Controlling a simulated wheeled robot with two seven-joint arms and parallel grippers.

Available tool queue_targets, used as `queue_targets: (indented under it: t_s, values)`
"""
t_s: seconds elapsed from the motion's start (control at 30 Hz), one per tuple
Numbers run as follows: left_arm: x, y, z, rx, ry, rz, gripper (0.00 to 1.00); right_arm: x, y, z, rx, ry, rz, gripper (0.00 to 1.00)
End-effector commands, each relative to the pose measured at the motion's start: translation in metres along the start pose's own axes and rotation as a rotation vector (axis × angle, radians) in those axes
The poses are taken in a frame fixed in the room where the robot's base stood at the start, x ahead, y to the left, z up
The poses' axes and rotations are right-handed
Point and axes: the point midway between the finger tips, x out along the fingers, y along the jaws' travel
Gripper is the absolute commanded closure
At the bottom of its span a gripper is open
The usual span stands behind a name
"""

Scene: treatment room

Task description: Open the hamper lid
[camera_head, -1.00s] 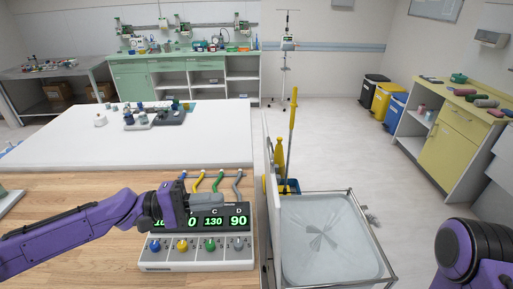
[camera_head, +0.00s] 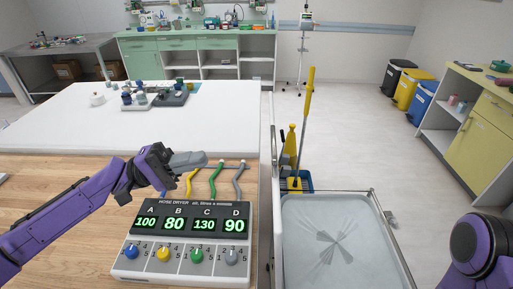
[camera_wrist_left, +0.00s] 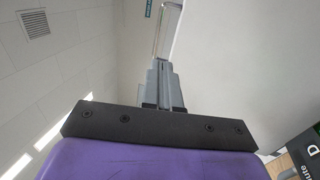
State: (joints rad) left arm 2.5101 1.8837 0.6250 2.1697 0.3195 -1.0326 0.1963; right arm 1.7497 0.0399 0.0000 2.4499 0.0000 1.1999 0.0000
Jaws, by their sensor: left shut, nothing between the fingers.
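What looks like the hamper, a metal frame with a pale grey square top (camera_head: 312,220), stands at the lower right in the head view. Its top looks flat and creased at the centre; I cannot tell whether this is a lid or a liner. My left gripper (camera_head: 203,159) is shut and empty, above the wooden counter behind the hose dryer, to the left of the hamper and apart from it. Its closed fingers show in the left wrist view (camera_wrist_left: 164,82), near a pale edge. Only a purple part of my right arm shows at the lower right; its gripper is out of view.
The hose dryer (camera_head: 183,262) with four lit numbers and its hoses sits on the wooden counter (camera_head: 60,215). A white table (camera_head: 60,130) lies behind. A yellow-handled tool (camera_head: 305,110) stands behind the hamper. Open floor lies further right.

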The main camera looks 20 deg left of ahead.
Motion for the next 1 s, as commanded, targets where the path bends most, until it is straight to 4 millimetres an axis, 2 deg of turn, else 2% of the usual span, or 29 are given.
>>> queue_targets:
  t_s: [0.03, 0.17, 0.47, 0.6, 0.8, 1.0]
  values:
    - [0.011, 0.005, 0.001, 0.001, -0.005, -0.003, 1.00, -0.007, 0.001, -0.003, 0.000, 0.000, 0.000, 0.57]
    - [0.039, 0.005, 0.002, 0.001, -0.007, -0.005, 1.00, -0.012, 0.001, -0.005, 0.000, 0.000, 0.000, 0.57]
    - [0.089, -0.003, 0.001, -0.004, -0.004, -0.011, 1.00, -0.003, 0.000, -0.001, 0.000, 0.000, 0.000, 0.57]
    - [0.111, 0.000, 0.001, -0.005, -0.003, -0.010, 1.00, -0.008, 0.001, -0.003, 0.000, 0.000, 0.000, 0.57]
    - [0.128, 0.001, 0.000, -0.001, 0.000, -0.004, 1.00, -0.012, 0.001, -0.005, 0.000, 0.000, 0.000, 0.57]
    - [0.130, 0.001, 0.000, 0.000, 0.001, -0.002, 1.00, -0.012, 0.001, -0.005, 0.000, 0.000, 0.000, 0.57]
